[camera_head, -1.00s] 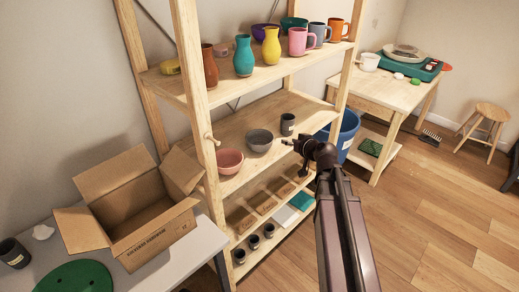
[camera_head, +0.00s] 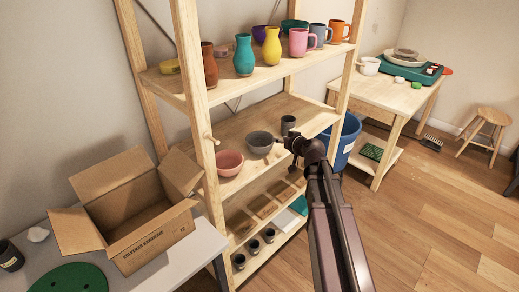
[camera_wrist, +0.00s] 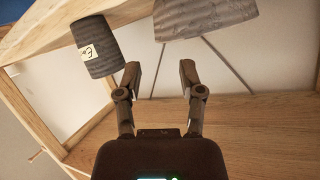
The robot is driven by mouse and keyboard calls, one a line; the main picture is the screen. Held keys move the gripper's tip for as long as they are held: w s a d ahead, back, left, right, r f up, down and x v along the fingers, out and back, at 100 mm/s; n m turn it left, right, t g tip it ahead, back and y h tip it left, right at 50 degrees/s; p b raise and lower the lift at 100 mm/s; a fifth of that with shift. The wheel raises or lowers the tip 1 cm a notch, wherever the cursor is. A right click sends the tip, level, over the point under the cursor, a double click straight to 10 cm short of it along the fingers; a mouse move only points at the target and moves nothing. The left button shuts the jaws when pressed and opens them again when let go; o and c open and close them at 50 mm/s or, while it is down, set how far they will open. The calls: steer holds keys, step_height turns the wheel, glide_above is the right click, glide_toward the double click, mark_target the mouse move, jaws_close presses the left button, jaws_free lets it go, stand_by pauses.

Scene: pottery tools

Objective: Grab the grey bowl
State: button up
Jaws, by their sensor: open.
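The grey bowl (camera_head: 260,142) stands on the middle shelf of the wooden rack, between a pink bowl (camera_head: 230,163) and a dark grey cup (camera_head: 287,125). My gripper (camera_head: 281,142) is at the bowl's right side, near its rim. I cannot tell from the head view whether it touches. In the wrist view, my gripper (camera_wrist: 160,75) has its two fingers apart with nothing between them. The grey bowl (camera_wrist: 205,15) shows ahead of the fingers, cut by the top edge. The labelled dark cup (camera_wrist: 97,46) is to the left.
The upper shelf holds vases and mugs, including a pink mug (camera_head: 302,41). Small dark pots (camera_head: 253,246) stand on the lowest shelf. A rack post (camera_head: 207,140) rises left of the pink bowl. An open cardboard box (camera_head: 135,210) sits on the grey table.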

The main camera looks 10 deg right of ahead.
mark_target(260, 145)
steer(key=shift+x, duration=0.95)
steer(key=shift+w+a+f+b, duration=0.2)
steer(key=shift+w+f+b, duration=0.35)
steer(key=shift+b, duration=0.1)
steer(key=shift+b+x, duration=0.8)
steer(key=shift+x, duration=1.05)
steer(key=shift+c, duration=0.2)
jaws_close()
